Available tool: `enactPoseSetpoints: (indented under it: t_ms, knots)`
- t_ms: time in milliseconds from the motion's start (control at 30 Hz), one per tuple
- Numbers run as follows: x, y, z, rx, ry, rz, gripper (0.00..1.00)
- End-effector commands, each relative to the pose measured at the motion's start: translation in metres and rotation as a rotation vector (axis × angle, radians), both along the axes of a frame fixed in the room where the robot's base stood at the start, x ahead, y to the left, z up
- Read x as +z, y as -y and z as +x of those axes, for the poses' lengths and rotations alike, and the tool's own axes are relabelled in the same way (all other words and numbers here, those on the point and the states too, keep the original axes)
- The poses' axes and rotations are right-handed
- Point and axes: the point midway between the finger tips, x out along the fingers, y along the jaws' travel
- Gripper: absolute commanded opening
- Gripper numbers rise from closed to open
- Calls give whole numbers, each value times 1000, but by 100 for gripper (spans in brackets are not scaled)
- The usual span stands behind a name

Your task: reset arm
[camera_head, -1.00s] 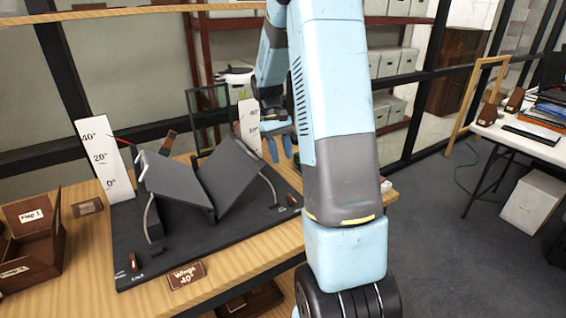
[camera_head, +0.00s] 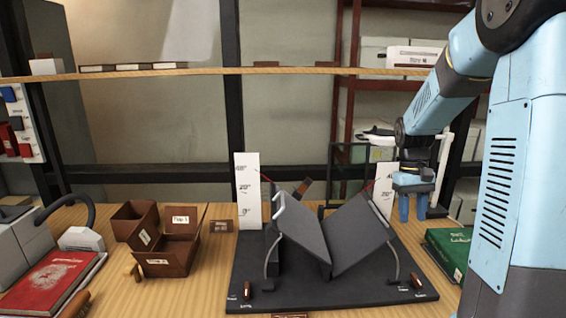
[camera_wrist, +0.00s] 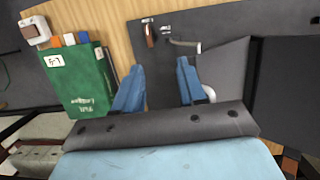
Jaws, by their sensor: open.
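My arm is on the right in the head view, bent at the elbow, with my gripper (camera_head: 413,207) hanging down over the right side of the black book cradle (camera_head: 330,292). My gripper also shows in the wrist view (camera_wrist: 158,85), with its two blue fingers apart and nothing between them. The cradle has two dark grey wings (camera_head: 358,235) set in a V. A white angle scale (camera_head: 247,190) stands at its left and another (camera_head: 386,185) at its right, partly behind my gripper.
A green book (camera_head: 447,246) lies right of the cradle, beside my arm; it shows in the wrist view (camera_wrist: 78,82). Brown trays (camera_head: 168,256) and a red book (camera_head: 50,285) lie to the left. A wooden shelf (camera_head: 200,71) crosses behind, above the table.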

Motion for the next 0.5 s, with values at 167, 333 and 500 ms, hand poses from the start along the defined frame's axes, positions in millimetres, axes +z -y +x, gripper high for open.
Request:
enactPoseSetpoints:
  t_ms: [167, 333, 500]
  knots:
    - [35, -22, -26, 1, 105, -14, 40]
    - [61, -41, -51, -3, 202, -19, 40]
    - [83, -59, -80, -7, 301, -19, 40]
